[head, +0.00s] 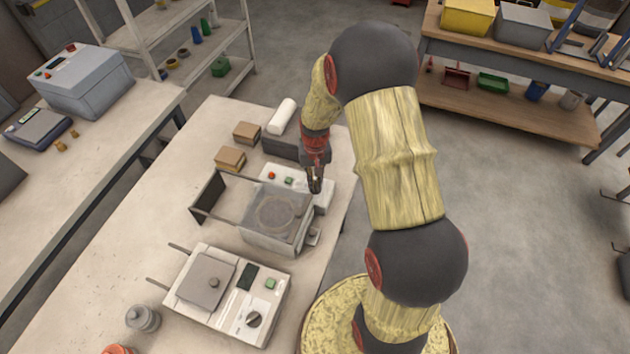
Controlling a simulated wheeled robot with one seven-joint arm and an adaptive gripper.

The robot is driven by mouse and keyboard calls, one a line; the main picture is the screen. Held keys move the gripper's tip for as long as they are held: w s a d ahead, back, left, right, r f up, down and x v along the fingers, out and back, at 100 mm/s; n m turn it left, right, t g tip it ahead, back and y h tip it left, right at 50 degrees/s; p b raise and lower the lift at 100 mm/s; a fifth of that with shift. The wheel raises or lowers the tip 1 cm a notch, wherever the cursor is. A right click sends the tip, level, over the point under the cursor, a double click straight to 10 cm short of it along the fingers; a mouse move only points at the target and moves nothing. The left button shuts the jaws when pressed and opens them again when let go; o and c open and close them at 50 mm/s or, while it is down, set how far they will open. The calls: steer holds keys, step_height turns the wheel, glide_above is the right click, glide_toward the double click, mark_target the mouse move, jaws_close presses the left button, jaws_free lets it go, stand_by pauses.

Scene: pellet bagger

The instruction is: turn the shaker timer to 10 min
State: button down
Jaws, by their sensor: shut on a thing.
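A pale control box (268,170) with a red button (271,175) and a green button (289,181) stands on the bench behind a grey box-like unit (262,240) with a round disc (280,213) in its top. I take these to be the shaker and its timer panel. My gripper (314,188) points down at the right part of the control box, shut on what seems to be the timer knob. The fingers hide the knob, and its setting and scale cannot be read.
Small brown boxes (230,159) and a white roll (283,115) lie behind.

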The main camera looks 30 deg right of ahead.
mark_target(315, 183)
steer(key=shift+w, duration=0.1)
steer(key=c, duration=1.9)
jaws_free()
steer(key=shift+r, duration=0.1)
step_height(315, 183, up, 12)
steer(key=shift+f, duration=0.1)
